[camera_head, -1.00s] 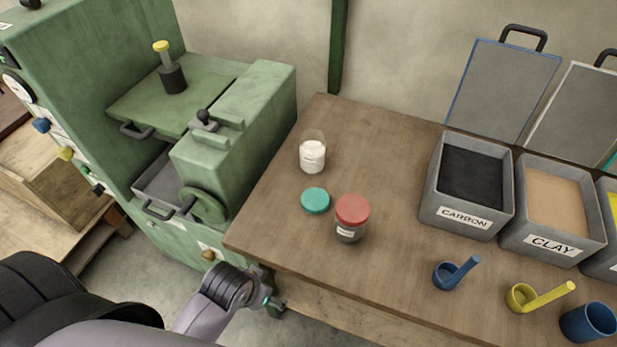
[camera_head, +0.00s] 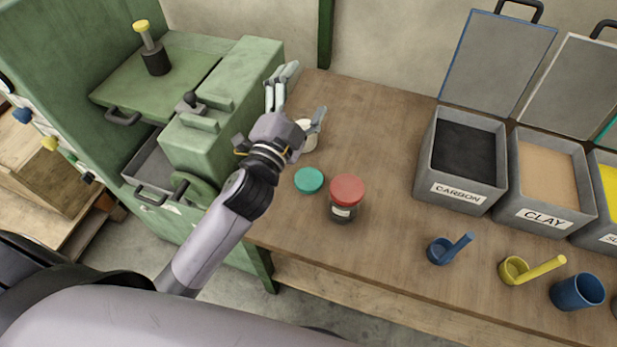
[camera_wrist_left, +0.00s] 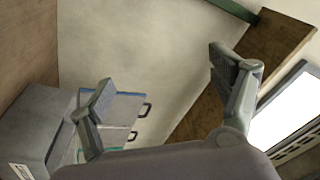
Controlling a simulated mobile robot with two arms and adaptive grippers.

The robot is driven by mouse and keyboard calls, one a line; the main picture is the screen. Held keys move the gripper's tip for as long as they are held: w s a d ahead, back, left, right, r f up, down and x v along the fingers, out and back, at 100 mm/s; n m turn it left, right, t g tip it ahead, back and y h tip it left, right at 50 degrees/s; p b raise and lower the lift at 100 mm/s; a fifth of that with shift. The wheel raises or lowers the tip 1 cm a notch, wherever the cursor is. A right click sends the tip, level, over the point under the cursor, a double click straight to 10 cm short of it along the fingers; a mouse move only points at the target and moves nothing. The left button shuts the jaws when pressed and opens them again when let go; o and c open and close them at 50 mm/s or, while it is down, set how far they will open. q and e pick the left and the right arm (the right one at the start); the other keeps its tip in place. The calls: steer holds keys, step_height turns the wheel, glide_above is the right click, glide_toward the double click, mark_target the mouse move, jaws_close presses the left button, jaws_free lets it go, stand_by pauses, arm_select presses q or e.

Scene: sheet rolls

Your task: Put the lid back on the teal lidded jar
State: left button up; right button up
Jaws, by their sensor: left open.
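The teal lid (camera_head: 309,180) lies flat on the wooden table, left of a red-lidded jar. The open jar with white contents (camera_head: 307,130) stands behind the teal lid, near the table's left side, and is mostly hidden by my left gripper. My left gripper (camera_head: 305,92) is open and empty, its fingers spread above and in front of that jar. In the left wrist view the two open fingers (camera_wrist_left: 165,85) show with nothing between them. Neither the jar nor the teal lid shows in that view. My right gripper is not in view.
The red-lidded jar (camera_head: 345,198) stands close to the teal lid. A green machine (camera_head: 215,115) borders the table on the left. Carbon (camera_head: 452,195) and clay (camera_head: 545,215) bins stand at the right, with a blue scoop (camera_head: 440,251) and yellow scoop (camera_head: 515,270) in front. The table's middle is clear.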

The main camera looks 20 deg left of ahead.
arm_select(q)
steer(key=s+d+r+m+g+h, duration=0.1)
steer(key=d+r+m+g+h, duration=0.1)
steer(key=d+r+m+h, duration=0.5)
steer(key=s+d+r+m+g+h, duration=0.1)
steer(key=d+r+m+h, duration=0.3)
steer(key=d+m+h, duration=0.5)
steer(key=s+d+f+m+g, duration=0.2)
steer(key=s+f+m+g, duration=0.1)
steer(key=m+g, duration=0.5)
steer(key=s+d+f+m+g, duration=0.25)
steer(key=m+g, duration=0.25)
steer(key=m, duration=0.5)
steer(key=w+a+f+m+g+y, duration=0.25)
steer(key=a+f+m+y, duration=0.3)
steer(key=f+y, duration=0.4)
steer(key=w+a+f+y, duration=0.2)
steer(key=a+y, duration=0.4)
steer(key=a, duration=0.9)
steer(key=shift+w+a+f+g+y, duration=0.2)
steer(key=shift+a+f+g+y, duration=0.15)
steer(key=shift+f, duration=0.25)
